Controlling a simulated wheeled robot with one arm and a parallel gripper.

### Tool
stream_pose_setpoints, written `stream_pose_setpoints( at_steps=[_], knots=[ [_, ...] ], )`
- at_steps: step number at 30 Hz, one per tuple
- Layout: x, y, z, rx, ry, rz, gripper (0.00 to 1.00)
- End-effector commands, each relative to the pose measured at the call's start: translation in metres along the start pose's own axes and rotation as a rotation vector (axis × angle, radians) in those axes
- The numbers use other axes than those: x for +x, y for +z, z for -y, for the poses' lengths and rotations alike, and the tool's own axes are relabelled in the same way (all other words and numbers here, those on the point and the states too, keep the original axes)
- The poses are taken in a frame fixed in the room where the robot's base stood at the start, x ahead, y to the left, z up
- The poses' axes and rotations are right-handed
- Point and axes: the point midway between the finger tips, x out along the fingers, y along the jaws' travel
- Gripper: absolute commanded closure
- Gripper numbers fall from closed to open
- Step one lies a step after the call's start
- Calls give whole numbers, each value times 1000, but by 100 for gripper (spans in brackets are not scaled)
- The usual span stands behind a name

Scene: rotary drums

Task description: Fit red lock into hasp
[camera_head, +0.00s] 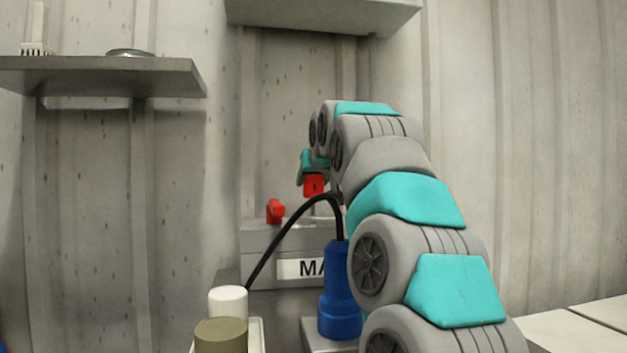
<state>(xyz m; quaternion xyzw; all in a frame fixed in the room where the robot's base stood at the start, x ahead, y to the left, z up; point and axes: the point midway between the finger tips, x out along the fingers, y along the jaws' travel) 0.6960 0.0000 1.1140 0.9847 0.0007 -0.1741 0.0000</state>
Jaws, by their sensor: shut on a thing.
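The red lock (315,186) is a small red block with a dark mark on its face. It hangs at the end of my arm, above the top of a grey box (258,243). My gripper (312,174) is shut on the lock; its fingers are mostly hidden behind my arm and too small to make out. A red handle-like part (275,211) stands on the box top, left of and lower than the lock. I cannot make out the hasp clearly. The lock appears apart from the red part.
A blue plug (340,300) with a black cable (292,222) arching left stands in front of the box, partly covering its label (300,268). White (228,300) and olive (221,337) cylinders stand at the front. Shelves hang at upper left (110,77) and overhead (320,15).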

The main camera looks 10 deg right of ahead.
Motion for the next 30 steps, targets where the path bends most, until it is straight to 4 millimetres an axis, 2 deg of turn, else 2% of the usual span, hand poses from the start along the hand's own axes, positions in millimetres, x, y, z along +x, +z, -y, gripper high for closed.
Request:
stream_pose_setpoints(
  at_steps=[10,30],
  knots=[
    [0,0,0,0,0,-1,100],
    [5,14,0,0,0,-1,100]
  ],
)
